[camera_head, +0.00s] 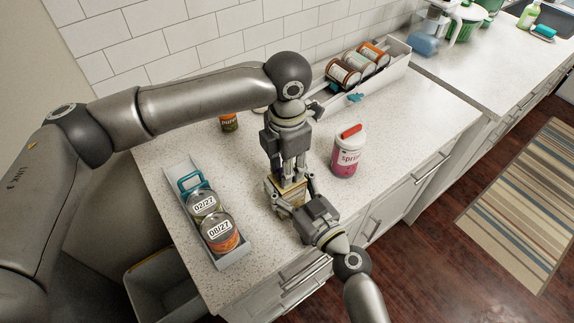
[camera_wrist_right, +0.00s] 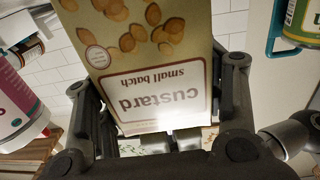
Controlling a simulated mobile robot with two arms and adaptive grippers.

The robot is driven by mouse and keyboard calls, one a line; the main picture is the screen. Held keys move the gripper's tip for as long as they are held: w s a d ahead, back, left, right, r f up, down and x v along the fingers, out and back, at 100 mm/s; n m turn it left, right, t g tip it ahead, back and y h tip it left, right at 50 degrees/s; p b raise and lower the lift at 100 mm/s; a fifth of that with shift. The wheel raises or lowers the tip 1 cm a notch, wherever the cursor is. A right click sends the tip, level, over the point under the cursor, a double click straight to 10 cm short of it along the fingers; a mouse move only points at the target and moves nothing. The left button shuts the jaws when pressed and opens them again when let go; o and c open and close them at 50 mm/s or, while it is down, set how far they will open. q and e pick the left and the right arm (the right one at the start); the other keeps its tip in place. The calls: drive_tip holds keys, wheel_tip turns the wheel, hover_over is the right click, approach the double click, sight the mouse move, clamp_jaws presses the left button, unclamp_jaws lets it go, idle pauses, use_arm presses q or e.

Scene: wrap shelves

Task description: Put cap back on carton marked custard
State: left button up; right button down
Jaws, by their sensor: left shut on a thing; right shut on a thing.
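The beige carton marked custard (camera_head: 284,190) stands on the counter near its front edge, mostly covered by my grippers. Its "custard small batch" label fills the middle of the right wrist view (camera_wrist_right: 158,95), upside down in the picture. My right gripper (camera_head: 294,203) is shut on the carton from the front, with its fingers along both sides. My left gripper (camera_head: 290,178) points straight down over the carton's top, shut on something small. That would be the cap, but the fingers hide it. Whether it touches the carton's opening cannot be seen.
A pink sprinkles jar with a red lid (camera_head: 348,152) stands close on the right. A narrow tray (camera_head: 237,262) with dated cans is on the left. A small dark jar (camera_head: 229,124) stands behind. A white bin (camera_head: 398,62) with several jars lies along the wall.

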idle(0.3)
use_arm(q)
drive_tip(key=o, duration=0.6)
drive_tip(key=shift+o, duration=0.2)
drive_tip(key=shift+r, duration=0.15)
drive_tip(key=shift+r, duration=2.1)
drive_tip(key=shift+c, duration=0.3)
